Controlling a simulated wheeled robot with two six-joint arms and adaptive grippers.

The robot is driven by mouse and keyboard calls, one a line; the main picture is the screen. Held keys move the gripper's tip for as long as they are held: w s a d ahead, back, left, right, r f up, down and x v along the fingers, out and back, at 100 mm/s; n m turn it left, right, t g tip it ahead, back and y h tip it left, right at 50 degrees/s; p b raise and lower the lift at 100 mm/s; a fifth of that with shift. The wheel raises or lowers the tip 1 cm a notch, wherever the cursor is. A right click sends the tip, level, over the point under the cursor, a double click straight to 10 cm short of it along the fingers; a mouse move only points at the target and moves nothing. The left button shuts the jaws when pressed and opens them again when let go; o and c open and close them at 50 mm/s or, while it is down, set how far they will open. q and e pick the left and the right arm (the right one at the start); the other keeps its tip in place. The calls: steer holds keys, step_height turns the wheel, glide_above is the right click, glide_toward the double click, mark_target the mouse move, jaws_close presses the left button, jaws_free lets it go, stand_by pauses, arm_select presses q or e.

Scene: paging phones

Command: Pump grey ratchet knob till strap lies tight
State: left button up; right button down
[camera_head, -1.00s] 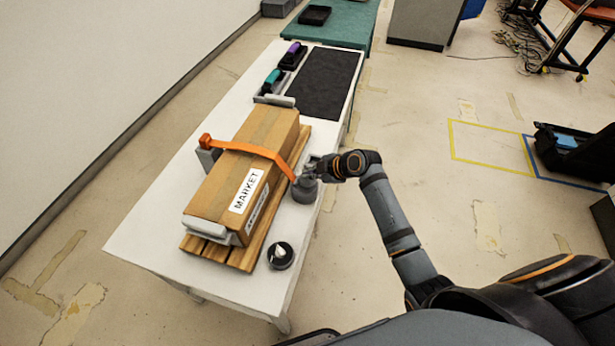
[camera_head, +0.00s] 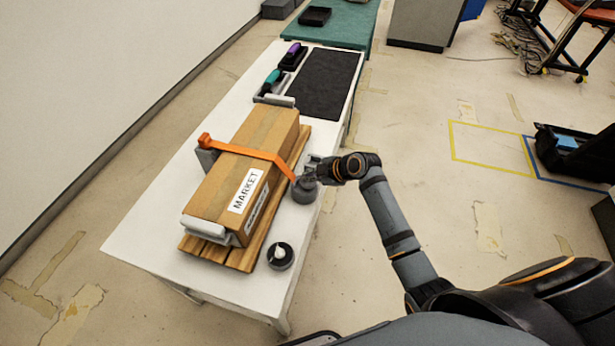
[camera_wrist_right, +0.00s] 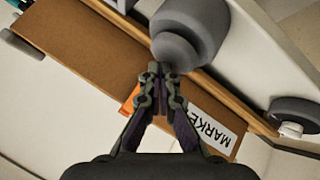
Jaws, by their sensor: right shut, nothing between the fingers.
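The grey ratchet knob (camera_head: 305,189) stands on the white table beside the carton's right side. It also shows in the right wrist view (camera_wrist_right: 187,35), just beyond my fingertips. The orange strap (camera_head: 250,149) crosses the top of the cardboard carton (camera_head: 239,165) and slopes down toward the knob. It looks nearly straight; I cannot tell how tight it lies. My right gripper (camera_head: 311,170) is at the knob, and its fingers are shut and empty in the right wrist view (camera_wrist_right: 160,72). I cannot tell whether the fingertips touch the knob. My left gripper is out of view.
The carton, labelled MARKET, lies on a wooden pallet (camera_head: 250,256) with grey end brackets. A round black dish with a white piece (camera_head: 281,256) sits near the front. A dark mat (camera_head: 322,82) and handled tools lie at the table's far end.

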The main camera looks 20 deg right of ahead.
stand_by(0.3)
steer(key=shift+r+p, duration=1.25)
steer(key=shift+r, duration=0.2)
steer(key=shift+r, duration=0.1)
step_height(320, 180, up, 5)
steer(key=p, duration=0.4)
